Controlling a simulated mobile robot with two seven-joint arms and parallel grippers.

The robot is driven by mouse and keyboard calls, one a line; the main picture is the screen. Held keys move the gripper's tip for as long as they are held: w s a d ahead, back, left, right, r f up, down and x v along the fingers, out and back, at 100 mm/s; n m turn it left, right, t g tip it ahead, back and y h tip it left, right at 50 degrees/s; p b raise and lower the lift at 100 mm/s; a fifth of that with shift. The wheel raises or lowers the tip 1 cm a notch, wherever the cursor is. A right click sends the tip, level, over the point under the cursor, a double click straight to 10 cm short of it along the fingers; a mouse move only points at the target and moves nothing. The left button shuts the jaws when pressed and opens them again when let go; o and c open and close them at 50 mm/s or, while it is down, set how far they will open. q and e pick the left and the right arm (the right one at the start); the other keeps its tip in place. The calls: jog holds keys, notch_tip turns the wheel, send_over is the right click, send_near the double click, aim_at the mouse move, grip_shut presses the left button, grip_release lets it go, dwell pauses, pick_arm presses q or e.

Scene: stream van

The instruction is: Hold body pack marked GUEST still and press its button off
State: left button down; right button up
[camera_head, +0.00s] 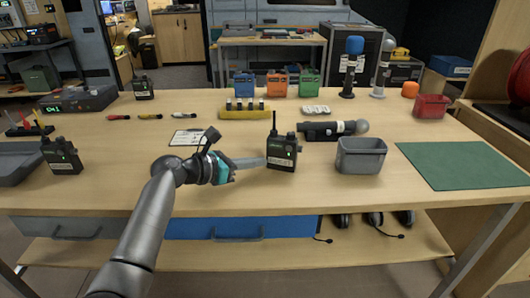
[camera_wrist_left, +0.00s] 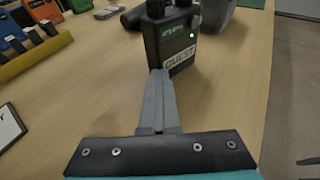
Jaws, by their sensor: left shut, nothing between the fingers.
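The black body pack (camera_head: 282,152) stands upright near the middle of the table, with its antenna up. In the left wrist view its label reads GUEST on the body pack (camera_wrist_left: 172,42), with a small green display and a lit green light on its front. My left gripper (camera_head: 264,161) comes in from the left, shut and empty. In the left wrist view the closed fingertips (camera_wrist_left: 160,73) overlap the lower left of the pack's front; I cannot tell whether they touch it. The pack's button is not clearly visible. My right gripper is not in view.
A grey bin (camera_head: 361,160) stands just right of the pack, and a dark microphone (camera_head: 330,131) lies behind it. A yellow rack (camera_head: 244,113) and a white card (camera_head: 187,138) lie behind my arm. Another body pack (camera_head: 62,157) stands at the left. The table front is clear.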

pick_arm(q)
jog(key=c, duration=1.5)
grip_release()
jog(key=shift+c, duration=0.2)
jog(key=o, duration=1.5)
jog(key=shift+o, duration=0.2)
